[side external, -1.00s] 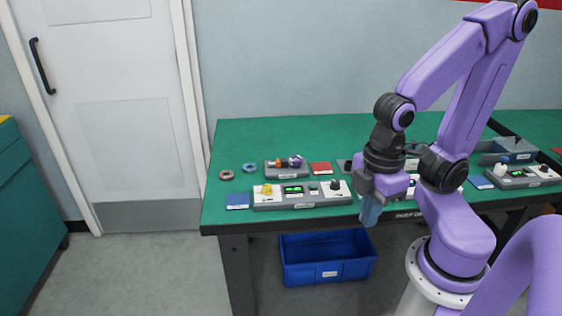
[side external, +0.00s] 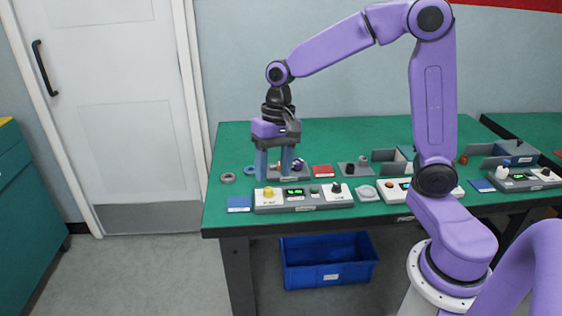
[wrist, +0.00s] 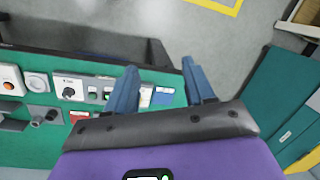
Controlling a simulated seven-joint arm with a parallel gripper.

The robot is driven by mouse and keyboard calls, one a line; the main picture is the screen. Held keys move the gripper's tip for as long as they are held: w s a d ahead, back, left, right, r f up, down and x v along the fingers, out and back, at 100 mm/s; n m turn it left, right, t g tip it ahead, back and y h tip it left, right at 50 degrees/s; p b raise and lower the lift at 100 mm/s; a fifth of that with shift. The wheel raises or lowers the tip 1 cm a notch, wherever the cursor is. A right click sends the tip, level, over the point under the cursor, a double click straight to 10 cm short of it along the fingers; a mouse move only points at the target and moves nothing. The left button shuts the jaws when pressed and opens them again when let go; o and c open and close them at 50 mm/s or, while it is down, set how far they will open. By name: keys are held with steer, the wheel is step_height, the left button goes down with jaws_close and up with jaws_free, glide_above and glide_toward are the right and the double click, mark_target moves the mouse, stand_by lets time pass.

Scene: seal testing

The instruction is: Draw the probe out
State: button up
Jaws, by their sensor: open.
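A grey holder (side external: 303,174) lies on the green bench, with a small part with a purple end (side external: 298,164) on it. This may be the probe, but I cannot tell for sure. My gripper (side external: 273,175) hangs with its fingers pointing down over this area, hiding part of the holder. In the side view the fingers are apart with nothing seen between them. My gripper (wrist: 158,68) also shows open and empty in the wrist view.
A grey ring (side external: 228,178) and a blue card (side external: 239,203) lie to the left. A red card (side external: 322,171) lies right of the holder. More units and small parts crowd the bench to the right. A blue bin (side external: 328,261) stands below.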

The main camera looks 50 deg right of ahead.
steer(key=w+d+f+m, duration=0.1)
steer(key=w+d+m, duration=0.6)
steer(key=w, duration=0.3)
steer(key=w+d+f+m+t+y, duration=0.1)
steer(key=w+d+f+m+t, duration=0.2)
steer(key=d+m, duration=0.8)
steer(key=w+d+f+m, duration=0.3)
steer(key=w+d+m, duration=0.2)
steer(key=d, duration=1.2)
steer(key=x, duration=1.7)
steer(key=shift+w+a, duration=0.25)
steer(key=shift+w, duration=0.15)
